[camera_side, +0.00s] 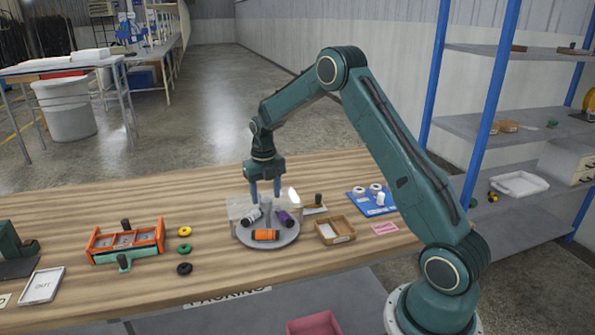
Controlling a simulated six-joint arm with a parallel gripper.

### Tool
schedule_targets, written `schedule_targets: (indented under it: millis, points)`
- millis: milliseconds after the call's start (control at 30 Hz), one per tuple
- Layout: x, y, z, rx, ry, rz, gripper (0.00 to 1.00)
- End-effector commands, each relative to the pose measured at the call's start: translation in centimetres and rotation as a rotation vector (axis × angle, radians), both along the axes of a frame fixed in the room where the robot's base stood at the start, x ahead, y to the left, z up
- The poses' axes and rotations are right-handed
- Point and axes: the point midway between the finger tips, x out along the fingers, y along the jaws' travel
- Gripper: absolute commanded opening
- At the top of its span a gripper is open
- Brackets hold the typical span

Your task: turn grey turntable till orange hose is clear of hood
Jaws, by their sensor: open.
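The grey turntable (283,240) is a round disc on the wooden table. The orange hose (265,235), a short orange piece with dark ends, lies at the turntable's front edge, in the open. A pale grey hood (239,207) stands over the back part of the turntable. A dark piece (251,217) lies at the left of the disc and a purple one (284,217) at the right. A grey upright post (266,208) shows near the middle. My gripper (265,191) points down above the hood and post, open and apparently empty. Whether its fingertips touch anything is unclear.
A brown tray (346,237) and a blue board with white rolls (358,199) are at the right. An orange rack (103,251) and several coloured rings (184,249) are at the left. Table front of the turntable is clear.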

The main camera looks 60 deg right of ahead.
Motion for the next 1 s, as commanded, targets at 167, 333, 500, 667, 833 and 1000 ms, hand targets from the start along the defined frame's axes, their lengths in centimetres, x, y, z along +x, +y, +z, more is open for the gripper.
schedule_targets:
  millis: [167,333,500,667,833,1000]
  points:
    - [0.0,0.0,3.0,-0.001,-0.004,0.0,0.54]
    - [0.0,0.0,6.0,-0.001,-0.004,0.0,0.54]
    - [0.0,0.0,8.6,-0.001,-0.004,0.0,0.54]
    - [0.0,0.0,10.2,-0.001,-0.003,0.0,0.54]
    - [0.0,0.0,11.0,-0.001,-0.002,0.0,0.54]
    - [0.0,0.0,11.1,-0.001,-0.001,0.0,0.54]
